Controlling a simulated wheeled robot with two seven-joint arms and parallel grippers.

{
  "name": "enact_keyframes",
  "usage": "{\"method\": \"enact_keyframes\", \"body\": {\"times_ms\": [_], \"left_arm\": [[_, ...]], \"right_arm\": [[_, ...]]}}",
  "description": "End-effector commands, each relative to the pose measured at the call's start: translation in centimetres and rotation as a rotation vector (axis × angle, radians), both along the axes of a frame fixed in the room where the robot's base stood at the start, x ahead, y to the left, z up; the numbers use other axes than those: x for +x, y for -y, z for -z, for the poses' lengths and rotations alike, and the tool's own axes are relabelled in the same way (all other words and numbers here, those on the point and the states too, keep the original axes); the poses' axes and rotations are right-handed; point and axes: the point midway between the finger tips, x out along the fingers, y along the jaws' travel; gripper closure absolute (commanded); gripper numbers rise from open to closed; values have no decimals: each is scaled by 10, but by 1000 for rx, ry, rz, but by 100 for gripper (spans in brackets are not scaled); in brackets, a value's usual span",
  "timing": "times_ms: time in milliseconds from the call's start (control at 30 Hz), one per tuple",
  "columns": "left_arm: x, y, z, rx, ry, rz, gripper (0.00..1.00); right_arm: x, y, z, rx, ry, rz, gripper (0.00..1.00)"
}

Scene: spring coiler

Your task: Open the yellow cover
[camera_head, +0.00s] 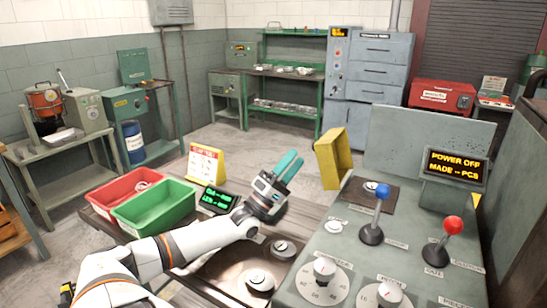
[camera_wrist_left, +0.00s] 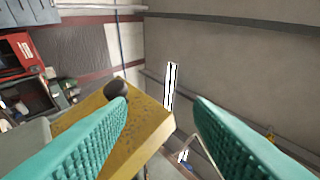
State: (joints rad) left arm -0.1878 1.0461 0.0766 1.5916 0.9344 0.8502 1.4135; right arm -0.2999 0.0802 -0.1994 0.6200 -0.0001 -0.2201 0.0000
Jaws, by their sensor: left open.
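The yellow cover (camera_head: 328,165) stands raised and tilted at the far left corner of the grey-green console. In the left wrist view the yellow cover (camera_wrist_left: 150,125) has a black round knob (camera_wrist_left: 116,88), close to the tip of the left-hand finger. My left gripper (camera_head: 291,161) points up and away, to the left of the cover in the head view. Its teal fingers are apart, with nothing held between them. From the pictures I cannot tell whether a finger touches the cover or knob. My right gripper is out of view.
The console (camera_head: 312,240) carries a blue-knobbed lever (camera_head: 381,205), a red-knobbed lever (camera_head: 445,240) and dials. A display (camera_head: 455,165) reads "POWER OFF". Red (camera_head: 103,208) and green (camera_head: 135,222) bins and a yellow sign (camera_head: 207,165) stand left of my gripper.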

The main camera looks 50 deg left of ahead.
Motion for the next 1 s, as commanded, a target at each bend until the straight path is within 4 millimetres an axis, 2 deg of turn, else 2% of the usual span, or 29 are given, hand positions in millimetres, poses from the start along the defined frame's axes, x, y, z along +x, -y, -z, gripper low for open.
{"method": "enact_keyframes", "body": {"times_ms": [33, 300, 500, 1000], "left_arm": [[-10, -1, -6, -2, -7, 0, 53], [-46, -5, -3, -1, -4, -2, 53], [-55, -5, 0, -2, -2, 0, 53], [-55, -5, 0, -1, 0, 1, 53]], "right_arm": [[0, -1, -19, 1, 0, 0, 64], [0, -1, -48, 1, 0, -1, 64], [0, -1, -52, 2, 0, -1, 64], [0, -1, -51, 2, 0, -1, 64]]}}
